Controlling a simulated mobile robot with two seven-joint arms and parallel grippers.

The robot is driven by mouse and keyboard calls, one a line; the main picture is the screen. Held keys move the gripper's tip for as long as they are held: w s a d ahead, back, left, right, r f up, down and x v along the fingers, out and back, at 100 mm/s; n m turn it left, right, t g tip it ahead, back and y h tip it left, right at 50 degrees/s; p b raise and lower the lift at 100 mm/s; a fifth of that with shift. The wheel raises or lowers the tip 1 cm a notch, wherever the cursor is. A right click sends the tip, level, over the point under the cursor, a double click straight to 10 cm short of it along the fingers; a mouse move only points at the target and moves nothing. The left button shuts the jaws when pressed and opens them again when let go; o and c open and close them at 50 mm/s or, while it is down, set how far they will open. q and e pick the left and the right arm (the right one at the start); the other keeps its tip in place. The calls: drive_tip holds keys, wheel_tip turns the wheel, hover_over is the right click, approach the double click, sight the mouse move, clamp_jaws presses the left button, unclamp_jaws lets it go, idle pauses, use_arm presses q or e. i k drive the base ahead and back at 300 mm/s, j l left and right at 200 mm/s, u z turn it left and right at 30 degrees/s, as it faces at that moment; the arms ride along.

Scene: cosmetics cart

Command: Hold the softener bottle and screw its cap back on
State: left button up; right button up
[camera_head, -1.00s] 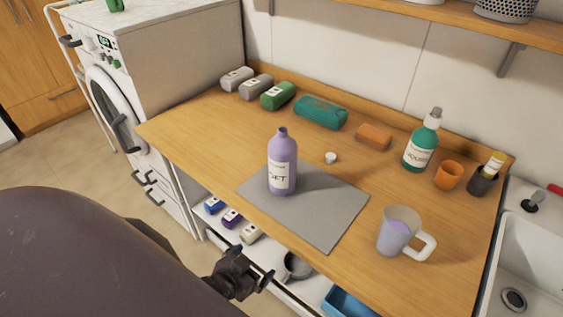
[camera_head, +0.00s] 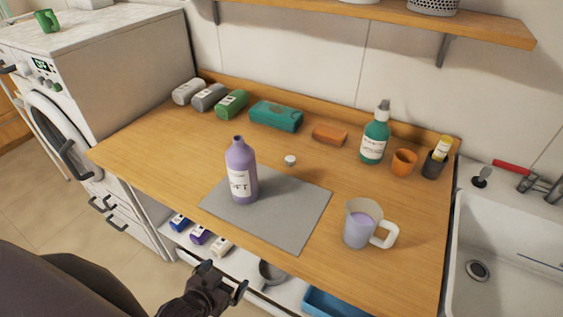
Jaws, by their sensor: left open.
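The purple softener bottle (camera_head: 241,172) stands upright and uncapped on the grey mat (camera_head: 284,218), its label facing me. A small white cap (camera_head: 290,160) lies on the wooden counter just behind the mat, to the right of the bottle. My left gripper (camera_head: 222,281) is low at the front, below the counter's front edge. It is open and empty, well apart from the bottle and cap. My right gripper is not in view.
A mug with lilac liquid (camera_head: 360,226) stands right of the mat. Behind are a green pump bottle (camera_head: 374,140), an orange cup (camera_head: 403,162), a sponge (camera_head: 330,134) and a teal case (camera_head: 275,115). A shelf (camera_head: 470,22) hangs above. A sink (camera_head: 510,240) is at right.

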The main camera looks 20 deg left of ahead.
sight(240, 157)
drive_tip(key=j+z, duration=0.15)
drive_tip(key=j, duration=1.2)
drive_tip(key=k+l+u, duration=0.2)
drive_tip(key=k+l, duration=0.15)
drive_tip(key=l, duration=0.15)
drive_tip(key=i+j+z, duration=0.2)
drive_tip(key=i+j, duration=0.15)
drive_tip(key=j, duration=0.3)
